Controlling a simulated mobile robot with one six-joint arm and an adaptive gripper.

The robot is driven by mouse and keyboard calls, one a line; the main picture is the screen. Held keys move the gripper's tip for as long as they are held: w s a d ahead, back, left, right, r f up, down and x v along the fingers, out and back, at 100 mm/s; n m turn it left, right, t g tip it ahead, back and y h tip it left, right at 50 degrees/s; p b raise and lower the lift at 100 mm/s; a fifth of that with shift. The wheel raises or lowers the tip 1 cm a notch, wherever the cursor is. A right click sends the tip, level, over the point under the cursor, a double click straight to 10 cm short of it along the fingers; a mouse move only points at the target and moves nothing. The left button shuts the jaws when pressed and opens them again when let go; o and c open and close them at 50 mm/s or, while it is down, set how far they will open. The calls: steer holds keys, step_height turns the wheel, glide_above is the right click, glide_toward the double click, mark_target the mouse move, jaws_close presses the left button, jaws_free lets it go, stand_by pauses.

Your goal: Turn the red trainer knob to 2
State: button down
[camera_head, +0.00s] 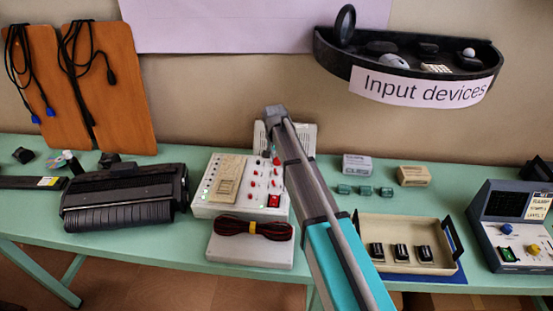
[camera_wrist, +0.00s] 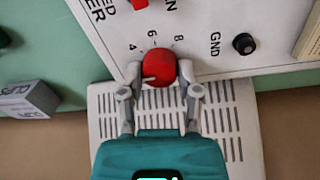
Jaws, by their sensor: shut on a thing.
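The red knob (camera_wrist: 160,66) sits on the white trainer panel (camera_wrist: 215,25) in the wrist view. Its white pointer line points toward the left and slightly down, below the printed 4. The marks 4, 6 and 8 show around it; no 2 is visible. My gripper (camera_wrist: 160,70) is shut on the knob, one finger on each side. In the head view the white trainer (camera_head: 245,209) stands on the green table, with red switches and a beige block on it. My arm crosses in front of its right side and hides the gripped knob there.
A vented white panel (camera_wrist: 170,115) lies beside the trainer's edge. A grey box with a coiled cable (camera_head: 250,252) stands in front. A black printer-like device (camera_head: 125,197) is at left. A beige tray (camera_head: 440,267) and small boxes (camera_head: 357,165) are at right.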

stand_by(0.4)
steer(key=shift+c, duration=1.5)
jaws_free()
